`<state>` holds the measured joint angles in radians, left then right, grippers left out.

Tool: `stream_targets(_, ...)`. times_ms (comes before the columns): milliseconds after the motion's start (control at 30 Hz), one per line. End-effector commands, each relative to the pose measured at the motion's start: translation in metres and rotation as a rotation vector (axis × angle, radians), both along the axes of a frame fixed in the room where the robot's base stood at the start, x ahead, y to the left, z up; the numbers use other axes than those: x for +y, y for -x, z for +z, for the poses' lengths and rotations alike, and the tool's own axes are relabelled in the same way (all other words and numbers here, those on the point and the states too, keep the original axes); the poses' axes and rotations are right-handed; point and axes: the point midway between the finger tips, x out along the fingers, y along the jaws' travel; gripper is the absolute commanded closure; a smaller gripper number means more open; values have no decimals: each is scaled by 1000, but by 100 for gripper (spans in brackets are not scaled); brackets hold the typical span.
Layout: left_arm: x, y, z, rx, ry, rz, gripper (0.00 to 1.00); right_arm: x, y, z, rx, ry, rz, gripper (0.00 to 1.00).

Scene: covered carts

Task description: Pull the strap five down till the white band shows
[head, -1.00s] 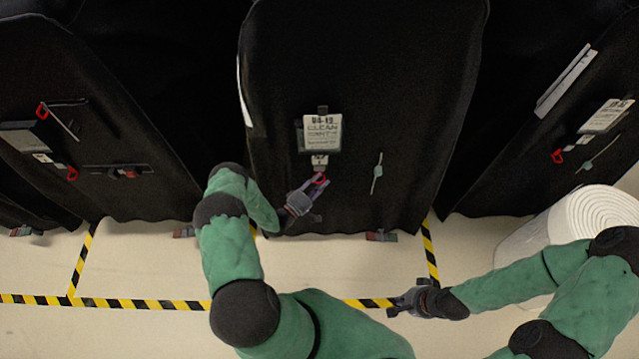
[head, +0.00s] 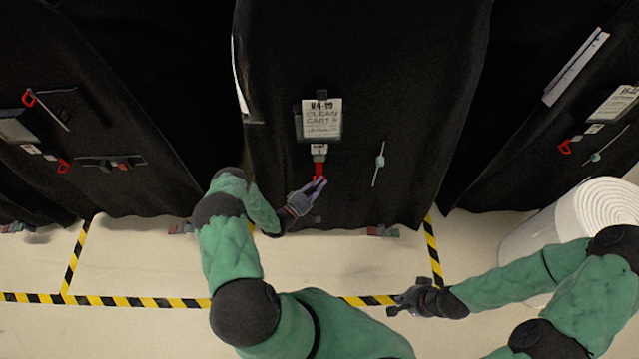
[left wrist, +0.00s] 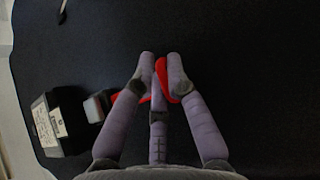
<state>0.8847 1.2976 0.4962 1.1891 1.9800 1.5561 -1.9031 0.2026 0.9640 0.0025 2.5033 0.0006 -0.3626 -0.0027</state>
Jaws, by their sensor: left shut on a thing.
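The red strap (head: 319,169) hangs below a small pale label (head: 319,150) on the middle black cover, under the white sign (head: 322,119). A straight red length shows between the label and my left gripper (head: 319,183). That gripper is shut on the strap's lower end. In the left wrist view, the red strap (left wrist: 161,76) sits between the fingertips (left wrist: 160,60), and part of it runs behind a finger toward a grey block (left wrist: 97,106). I see only red on the strap; the fingers hide part of it. My right gripper (head: 402,298) appears open and empty, low over the floor.
A thin pale cord with a toggle (head: 380,161) hangs right of the strap. Covered carts with red pulls (head: 64,165) stand left and right. A white roll (head: 560,220) stands at the right. Yellow-black tape (head: 135,301) marks the pale floor.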

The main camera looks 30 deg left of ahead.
Motion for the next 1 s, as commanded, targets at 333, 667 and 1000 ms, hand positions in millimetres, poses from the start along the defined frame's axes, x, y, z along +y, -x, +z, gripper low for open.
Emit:
stream_targets(333,4,0,-41,5,-5,10,100,0,0,-32,0,0,0,100)
stream_targets(667,5,0,-41,6,-5,11,100,0,0,-32,-1,0,0,100)
stream_targets(1000,2,0,-41,6,-3,5,67,0,0,-32,0,0,0,100)
